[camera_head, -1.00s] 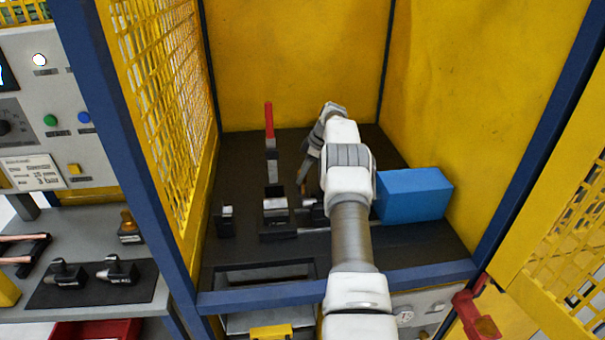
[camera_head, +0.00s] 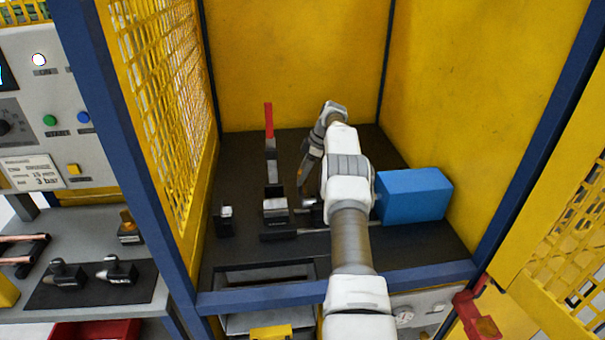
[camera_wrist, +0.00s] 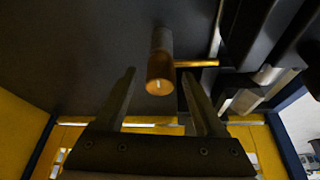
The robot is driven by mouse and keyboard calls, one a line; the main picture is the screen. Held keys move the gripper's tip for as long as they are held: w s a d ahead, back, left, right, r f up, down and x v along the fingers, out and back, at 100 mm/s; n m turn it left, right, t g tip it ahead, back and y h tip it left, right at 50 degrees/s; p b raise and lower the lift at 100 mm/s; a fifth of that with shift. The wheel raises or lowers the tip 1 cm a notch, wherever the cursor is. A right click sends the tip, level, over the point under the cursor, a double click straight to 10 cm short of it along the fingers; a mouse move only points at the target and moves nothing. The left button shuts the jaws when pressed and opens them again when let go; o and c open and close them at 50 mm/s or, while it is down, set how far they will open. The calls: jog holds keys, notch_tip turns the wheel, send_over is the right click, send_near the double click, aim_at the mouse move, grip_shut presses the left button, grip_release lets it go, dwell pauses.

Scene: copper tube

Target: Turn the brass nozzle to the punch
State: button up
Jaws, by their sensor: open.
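In the wrist view, a brass-ended cylinder (camera_wrist: 160,72) with a dark upper part lies between my gripper's (camera_wrist: 158,80) two spread fingers. A thin brass rod (camera_wrist: 197,64), which looks like the nozzle, points right from beside it toward dark and metallic machine parts (camera_wrist: 265,75). I cannot tell whether the fingers touch the cylinder. In the head view, my gripper (camera_head: 304,184) points down beside the fixture in the cell, and my arm hides much of the area to its right. I cannot clearly pick out the punch.
A blue box (camera_head: 413,195) stands right of my arm. A red-handled clamp (camera_head: 269,125) rises behind a black block (camera_head: 275,210). A small black post (camera_head: 224,221) stands at left. Yellow walls and a blue front rail (camera_head: 250,301) bound the cell.

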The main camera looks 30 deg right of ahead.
jog(key=p+v, duration=0.9)
jog(key=v, duration=0.8)
jog(key=shift+r, duration=0.2)
